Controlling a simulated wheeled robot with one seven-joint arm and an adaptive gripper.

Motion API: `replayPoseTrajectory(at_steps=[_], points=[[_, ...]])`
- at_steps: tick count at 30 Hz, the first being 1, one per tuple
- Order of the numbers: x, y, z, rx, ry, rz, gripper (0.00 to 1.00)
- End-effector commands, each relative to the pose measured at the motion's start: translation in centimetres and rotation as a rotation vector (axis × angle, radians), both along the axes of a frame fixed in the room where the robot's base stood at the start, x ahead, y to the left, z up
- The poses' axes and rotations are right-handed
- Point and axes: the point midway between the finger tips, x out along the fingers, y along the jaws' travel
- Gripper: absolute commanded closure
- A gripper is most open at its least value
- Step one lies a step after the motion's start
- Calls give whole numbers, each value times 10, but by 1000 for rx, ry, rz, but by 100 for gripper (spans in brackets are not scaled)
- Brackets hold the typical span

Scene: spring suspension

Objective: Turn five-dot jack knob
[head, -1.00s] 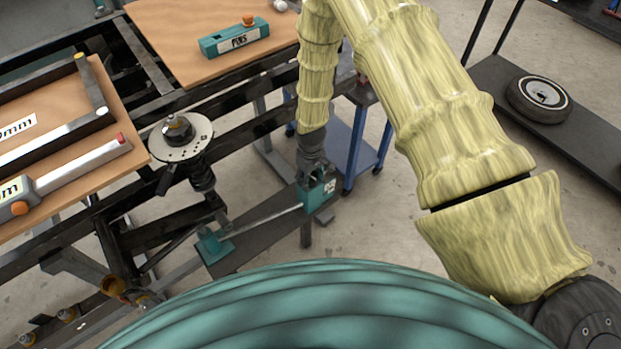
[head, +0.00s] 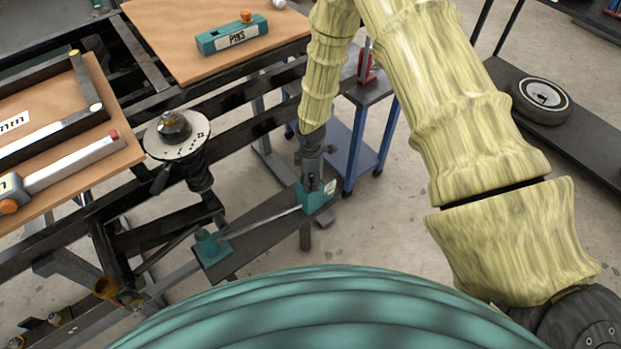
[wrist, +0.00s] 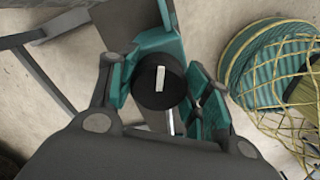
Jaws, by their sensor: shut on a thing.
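The jack (head: 318,196) is a teal block with a small white label, at the right end of a dark plate below my arm in the head view. Marks on the label are too small to count. In the wrist view the black round knob (wrist: 161,86), with a white bar on its top, sits over the teal jack body (wrist: 158,42). My gripper (wrist: 163,92) has a finger on each side of the knob and is shut on it. In the head view my gripper (head: 313,172) points down onto the jack and hides the knob.
A second teal block (head: 212,246) sits at the plate's other end, joined by a rod (head: 262,222). A round dotted dial (head: 178,136) stands to the left. A blue-legged cart (head: 357,140) stands behind. A wheel (head: 541,98) lies on a dark shelf at right.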

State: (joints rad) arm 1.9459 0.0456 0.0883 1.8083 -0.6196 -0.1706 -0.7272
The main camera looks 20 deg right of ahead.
Motion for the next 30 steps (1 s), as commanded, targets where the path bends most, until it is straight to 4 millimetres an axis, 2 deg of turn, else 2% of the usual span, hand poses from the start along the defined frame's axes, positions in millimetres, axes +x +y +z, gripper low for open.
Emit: replayPoseTrajectory(at_steps=[30], points=[[4,-1,2,-2,-1,962,75]])
